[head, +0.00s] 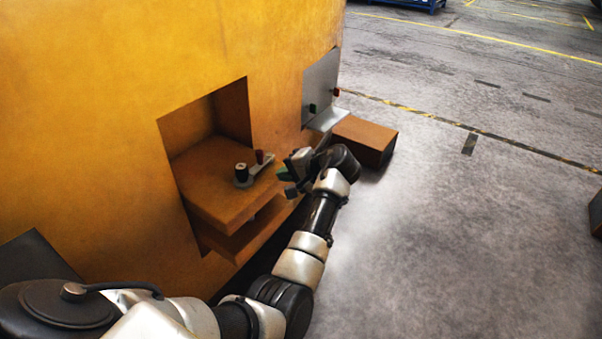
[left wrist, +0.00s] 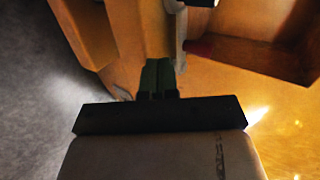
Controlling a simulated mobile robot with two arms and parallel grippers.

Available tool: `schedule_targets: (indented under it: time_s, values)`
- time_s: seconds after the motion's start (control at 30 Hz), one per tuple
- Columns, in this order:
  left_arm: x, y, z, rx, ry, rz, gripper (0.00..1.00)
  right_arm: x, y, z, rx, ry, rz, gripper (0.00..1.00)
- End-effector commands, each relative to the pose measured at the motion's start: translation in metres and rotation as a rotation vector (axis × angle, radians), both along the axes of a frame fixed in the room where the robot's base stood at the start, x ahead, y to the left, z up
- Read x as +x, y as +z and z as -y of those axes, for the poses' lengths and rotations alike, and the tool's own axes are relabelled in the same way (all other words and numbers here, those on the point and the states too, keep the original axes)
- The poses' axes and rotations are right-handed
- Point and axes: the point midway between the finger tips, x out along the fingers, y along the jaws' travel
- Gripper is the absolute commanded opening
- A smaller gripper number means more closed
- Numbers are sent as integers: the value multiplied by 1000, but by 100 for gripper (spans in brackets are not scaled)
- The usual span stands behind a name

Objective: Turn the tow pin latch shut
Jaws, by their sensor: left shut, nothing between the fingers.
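The tow pin latch is a short grey lever (head: 258,169) with a red knob (head: 259,156) on its outer end. It turns about a dark round pin (head: 241,174) with a pale top, on the orange ledge (head: 213,190) in the casting's recess. The lever points outward to the right. My left gripper (head: 286,181) is just right of the ledge, near the red knob but apart from it. Its green-tipped fingers are shut and empty; they also show in the left wrist view (left wrist: 158,76). My right gripper is not in view.
The large yellow casting (head: 90,110) fills the left side. A grey plate (head: 321,88) with small knobs is on its right face, above a brown block (head: 364,140). The grey floor (head: 470,230) to the right is mostly clear.

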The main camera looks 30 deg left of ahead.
Motion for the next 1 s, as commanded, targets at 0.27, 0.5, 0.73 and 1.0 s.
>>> schedule_targets:
  time_s: [0.27, 0.5, 0.73, 1.0]
  values:
    - [-1, -6, -40, 0, 0, 1, 0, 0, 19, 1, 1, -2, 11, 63]
    - [-1, -5, -49, 0, -1, 0, 0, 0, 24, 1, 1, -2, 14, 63]
    - [-1, -5, -49, 0, -1, 0, 0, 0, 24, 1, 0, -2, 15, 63]
    - [-2, -3, -55, 1, -1, -3, 0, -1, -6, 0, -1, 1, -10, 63]
